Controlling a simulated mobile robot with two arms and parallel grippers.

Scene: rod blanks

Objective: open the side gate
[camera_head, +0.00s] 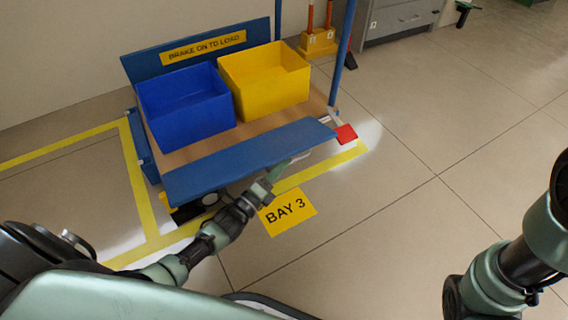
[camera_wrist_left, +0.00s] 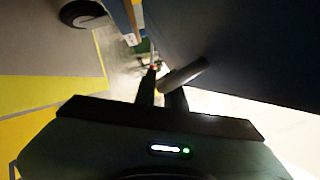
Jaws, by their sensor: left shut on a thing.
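The side gate (camera_head: 250,158) is the long blue panel along the near side of a cart. It lies below the level of the bins, and I cannot tell how far it leans out. My left gripper (camera_head: 287,168) is at the gate's near lower edge, right of its middle. In the left wrist view its two fingers (camera_wrist_left: 160,97) are close together against a grey bar (camera_wrist_left: 185,74) beside the dark blue panel (camera_wrist_left: 245,50). The exact grip is hard to see. My right arm shows at the right of the head view, but its gripper does not.
The cart carries a blue bin (camera_head: 185,112) and a yellow bin (camera_head: 265,85). A red pedal (camera_head: 346,134) sticks out at its right corner. Yellow floor lines and a BAY 3 sign (camera_head: 287,213) lie in front. The floor to the right is clear up to a grey cabinet (camera_head: 400,18).

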